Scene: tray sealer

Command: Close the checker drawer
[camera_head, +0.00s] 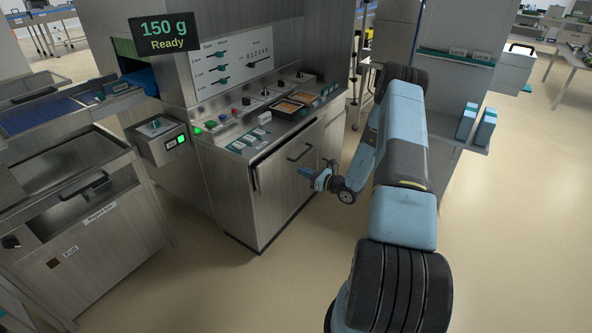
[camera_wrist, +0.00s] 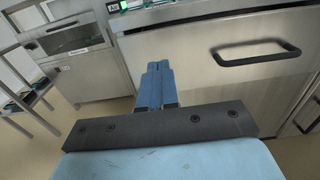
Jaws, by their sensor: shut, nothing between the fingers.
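A wide steel front with a black bar handle (camera_head: 300,151) is on the machine's lower body in the head view. A dark gap shows along its left edge, so it seems to stand slightly proud of the body. No label naming it the checker drawer is readable. In the wrist view the steel front (camera_wrist: 205,62) fills the middle and right, with its handle (camera_wrist: 257,52) right of my fingers. My gripper (camera_head: 303,172) is shut and empty, in front of this front, below its handle. The blue fingers (camera_wrist: 158,66) are together; whether they touch the front cannot be told.
A control panel (camera_head: 251,127) with buttons and small trays sits above the front. Left stands a steel unit with a handled recess (camera_head: 85,187) and a conveyor. A display (camera_head: 164,32) reads 150 g, Ready. A cabinet (camera_head: 458,75) stands behind my arm; open floor lies right.

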